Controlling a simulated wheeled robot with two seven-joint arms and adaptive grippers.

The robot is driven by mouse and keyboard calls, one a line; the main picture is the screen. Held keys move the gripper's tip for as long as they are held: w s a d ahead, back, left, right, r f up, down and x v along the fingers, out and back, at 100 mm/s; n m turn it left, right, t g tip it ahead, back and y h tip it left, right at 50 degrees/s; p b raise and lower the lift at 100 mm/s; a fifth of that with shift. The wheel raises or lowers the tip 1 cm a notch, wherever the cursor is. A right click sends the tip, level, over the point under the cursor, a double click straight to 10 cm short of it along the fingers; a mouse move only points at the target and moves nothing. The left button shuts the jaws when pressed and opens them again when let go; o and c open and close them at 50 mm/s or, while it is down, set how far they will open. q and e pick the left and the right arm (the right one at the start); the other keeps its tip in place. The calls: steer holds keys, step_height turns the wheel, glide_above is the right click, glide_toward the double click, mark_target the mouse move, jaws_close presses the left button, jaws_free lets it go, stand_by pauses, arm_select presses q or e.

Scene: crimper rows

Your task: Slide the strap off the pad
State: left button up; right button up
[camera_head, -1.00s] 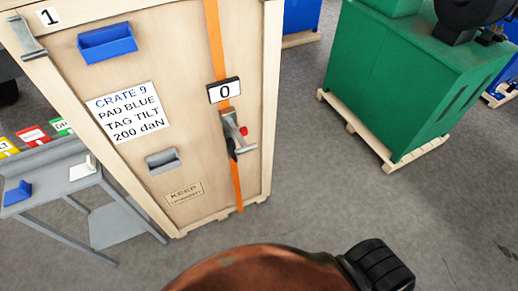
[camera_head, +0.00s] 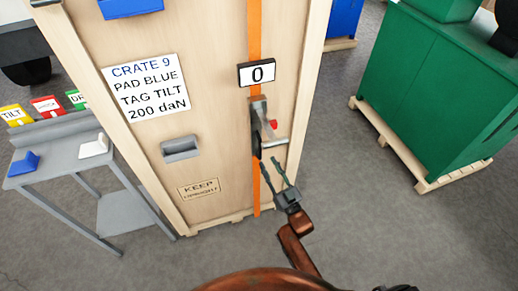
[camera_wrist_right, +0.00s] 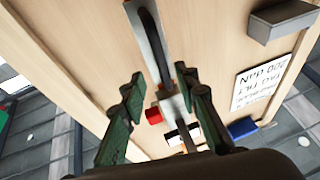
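The orange strap (camera_head: 254,50) runs straight down the front of the wooden crate (camera_head: 215,120), behind a tensioner (camera_head: 258,125) with a red knob and a silver bar. A white display (camera_head: 257,74) above it reads 0. A grey pad-like bracket (camera_head: 180,149) is on the crate face left of the strap; I cannot tell which piece is the task's pad. My right gripper (camera_head: 269,160) is just below the tensioner, fingers apart. In the right wrist view, the open fingers (camera_wrist_right: 162,86) straddle the line of the tensioner's black-gripped handle (camera_wrist_right: 153,45); contact is unclear. My left gripper is out of view.
A grey cart (camera_head: 68,165) at left holds a blue piece (camera_head: 23,164), a white piece (camera_head: 94,146) and coloured tags. A green machine (camera_head: 430,90) on a pallet stands right, with clear floor between.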

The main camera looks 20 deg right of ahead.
mark_target(260, 146)
steer(key=shift+t, duration=0.3)
steer(key=x, duration=0.2)
steer(key=r+x, duration=0.1)
steer(key=x, duration=0.2)
steer(key=r+x, duration=0.1)
steer(key=x, duration=0.2)
steer(key=shift+s, duration=0.25)
steer(key=shift+w+a, duration=0.1)
steer(key=shift+w, duration=0.05)
steer(key=shift+c, duration=0.8)
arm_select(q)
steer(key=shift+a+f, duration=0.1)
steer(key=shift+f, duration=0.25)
arm_select(e)
jaws_close()
